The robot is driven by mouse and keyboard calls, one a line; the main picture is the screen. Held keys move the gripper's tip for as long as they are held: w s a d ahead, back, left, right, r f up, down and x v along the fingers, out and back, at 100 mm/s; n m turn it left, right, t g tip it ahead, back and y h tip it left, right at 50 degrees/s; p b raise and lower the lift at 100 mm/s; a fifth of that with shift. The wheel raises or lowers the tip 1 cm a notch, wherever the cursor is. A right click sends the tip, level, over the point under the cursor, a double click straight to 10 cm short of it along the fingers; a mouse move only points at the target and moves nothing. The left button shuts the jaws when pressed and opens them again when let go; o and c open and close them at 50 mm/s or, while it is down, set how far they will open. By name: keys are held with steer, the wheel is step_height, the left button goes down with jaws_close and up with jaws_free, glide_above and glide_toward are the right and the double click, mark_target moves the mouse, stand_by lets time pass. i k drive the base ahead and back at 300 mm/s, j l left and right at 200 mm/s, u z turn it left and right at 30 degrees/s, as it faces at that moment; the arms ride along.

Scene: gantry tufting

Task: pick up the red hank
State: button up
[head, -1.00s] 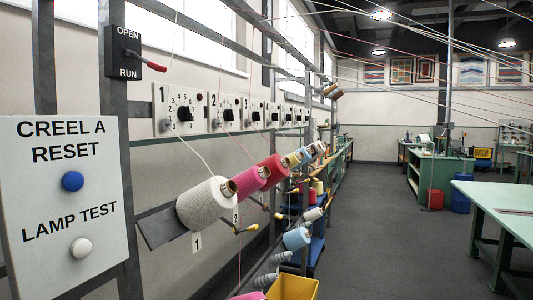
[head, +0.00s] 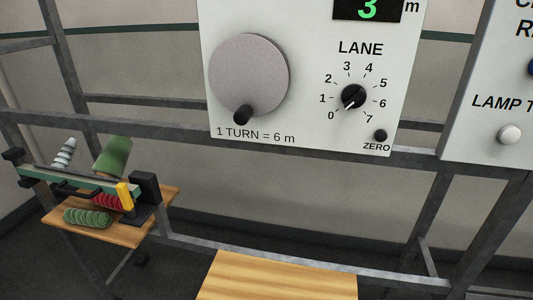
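The red hank (head: 106,202) is at the left of the head view, a ribbed red coil on a small wooden shelf. My gripper is not in view.
The wooden shelf (head: 150,233) also has a green cone (head: 112,156) and a grey ribbed cone (head: 64,153) behind. A panel with a crank disc (head: 248,76) and lane dial (head: 353,97) fills the upper middle. A bare wooden board (head: 277,277) is at the bottom.

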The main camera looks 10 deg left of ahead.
mark_target(112, 202)
steer(key=u, duration=1.85)
steer(key=i+j+z, duration=0.6)
steer(key=z, duration=0.15)
steer(key=i+j+z, duration=0.35)
steer(key=j, duration=0.2)
steer(key=j+z, duration=0.35)
steer(key=i+j+z, duration=0.1)
steer(key=j+z, duration=0.3)
steer(key=j, duration=0.25)
steer(key=j+z, duration=0.35)
steer(key=j, duration=0.25)
steer(key=j+z, duration=0.35)
steer(key=j, duration=0.2)
